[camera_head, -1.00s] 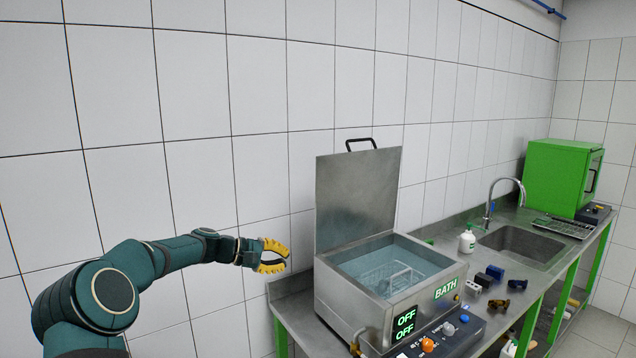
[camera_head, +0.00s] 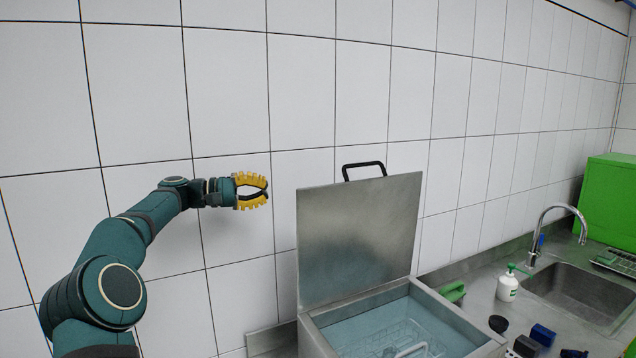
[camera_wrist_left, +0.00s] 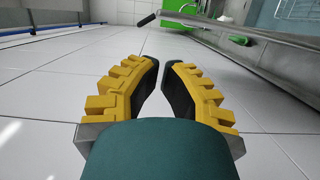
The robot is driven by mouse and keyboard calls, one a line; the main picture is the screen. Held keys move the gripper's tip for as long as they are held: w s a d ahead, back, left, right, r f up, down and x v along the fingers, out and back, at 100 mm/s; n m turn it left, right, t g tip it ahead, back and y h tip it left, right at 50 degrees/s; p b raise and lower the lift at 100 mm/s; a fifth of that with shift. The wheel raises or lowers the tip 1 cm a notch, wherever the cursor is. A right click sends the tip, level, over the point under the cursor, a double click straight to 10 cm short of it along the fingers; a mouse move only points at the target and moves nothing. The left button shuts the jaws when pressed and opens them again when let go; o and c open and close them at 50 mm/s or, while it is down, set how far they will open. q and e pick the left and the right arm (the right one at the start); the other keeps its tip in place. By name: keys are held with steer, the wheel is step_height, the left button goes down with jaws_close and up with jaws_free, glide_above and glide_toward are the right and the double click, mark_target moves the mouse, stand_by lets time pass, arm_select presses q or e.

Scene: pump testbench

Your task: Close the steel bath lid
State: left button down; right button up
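The steel bath lid (camera_head: 360,235) stands open, upright and leaning slightly back, at the rear of the steel bath (camera_head: 455,315). Its black handle (camera_head: 364,165) sticks up from the lid's top edge. My left gripper (camera_head: 268,190), with yellow fingers and dark pads, is to the left of the lid, a little lower than the handle, and apart from it. In the left wrist view its fingertips (camera_wrist_left: 160,63) come together almost touching, with nothing between them. My right gripper is not in view.
Water and a wire rack (camera_head: 400,340) show inside the bath. To the right are a white bottle (camera_head: 508,287), a sink (camera_head: 580,295), a tap (camera_head: 560,215) and a green cabinet (camera_head: 608,205). A tiled wall (camera_head: 230,80) stands behind. The space between gripper and lid is clear.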

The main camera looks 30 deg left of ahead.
arm_select(q)
steer(key=p+x, duration=0.1)
steer(key=x, duration=0.8)
steer(key=shift+w+d, duration=0.2)
steer(key=shift+d, duration=0.1)
